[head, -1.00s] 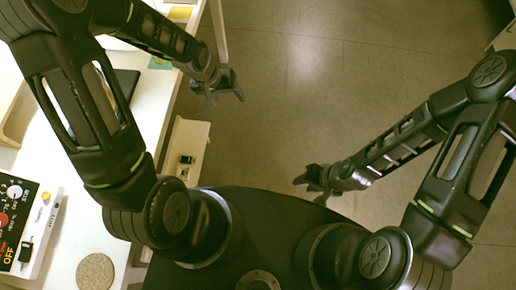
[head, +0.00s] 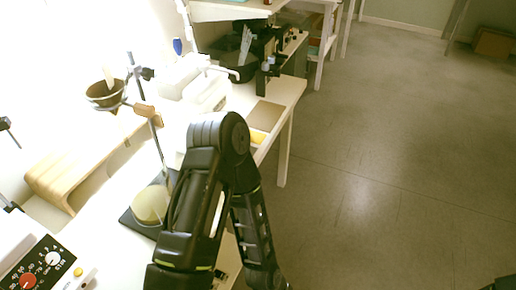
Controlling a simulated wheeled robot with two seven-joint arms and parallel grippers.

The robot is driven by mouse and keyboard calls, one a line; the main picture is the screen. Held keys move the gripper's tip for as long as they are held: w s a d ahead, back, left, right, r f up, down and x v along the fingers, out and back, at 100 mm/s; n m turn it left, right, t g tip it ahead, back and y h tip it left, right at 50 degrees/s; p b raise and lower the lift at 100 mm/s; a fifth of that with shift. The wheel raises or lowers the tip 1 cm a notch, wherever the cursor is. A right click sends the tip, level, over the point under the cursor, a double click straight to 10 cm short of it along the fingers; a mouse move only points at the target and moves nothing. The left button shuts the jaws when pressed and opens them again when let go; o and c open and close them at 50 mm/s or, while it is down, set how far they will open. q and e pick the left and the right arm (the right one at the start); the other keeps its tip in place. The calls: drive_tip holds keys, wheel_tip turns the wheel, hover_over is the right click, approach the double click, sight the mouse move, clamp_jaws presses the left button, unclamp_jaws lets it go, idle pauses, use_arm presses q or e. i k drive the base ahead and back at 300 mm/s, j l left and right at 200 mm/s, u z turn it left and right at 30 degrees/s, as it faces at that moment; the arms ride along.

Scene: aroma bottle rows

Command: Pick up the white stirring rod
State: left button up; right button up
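I cannot make out the white stirring rod for certain. A pale, upright stick-like thing (head: 109,76) stands in a dark brown funnel or bowl (head: 106,95), held by a clamp on a metal stand at the left; it may be the rod. Several pale items (head: 246,44) also stand up from a black container at the back. My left arm crosses the front centre of the head view, bent at the elbow, and its gripper is out of the frame. My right gripper is also out of the frame.
A beaker-like vessel (head: 152,205) stands on the dark stand base, partly behind my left arm. Open floor (head: 400,150) lies to the right.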

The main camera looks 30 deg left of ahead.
sight(189, 30)
drive_tip(key=k+l+u, duration=0.1)
drive_tip(key=u, duration=0.3)
drive_tip(key=k+u, duration=0.25)
drive_tip(key=u, duration=0.15)
drive_tip(key=k+u, duration=0.15)
drive_tip(key=u, duration=0.25)
drive_tip(key=i+l+u, duration=0.1)
drive_tip(key=l+u, duration=0.15)
drive_tip(key=l, duration=0.2)
drive_tip(key=l+u, duration=0.25)
drive_tip(key=l, duration=0.2)
drive_tip(key=i+l+u, duration=0.15)
drive_tip(key=u, duration=1)
drive_tip(key=l+u, duration=0.25)
drive_tip(key=l, duration=0.15)
drive_tip(key=l+u, duration=0.25)
drive_tip(key=l, duration=0.15)
drive_tip(key=k+l+u, duration=0.25)
drive_tip(key=l+u, duration=0.25)
drive_tip(key=l, duration=0.25)
drive_tip(key=k+l+u, duration=0.25)
drive_tip(key=k+l, duration=0.15)
drive_tip(key=l, duration=0.2)
drive_tip(key=k+l, duration=0.1)
drive_tip(key=l, duration=0.25)
drive_tip(key=k+l, duration=0.15)
drive_tip(key=l, duration=0.15)
drive_tip(key=k+l, duration=0.15)
drive_tip(key=l, duration=0.2)
drive_tip(key=i+u, duration=0.05)
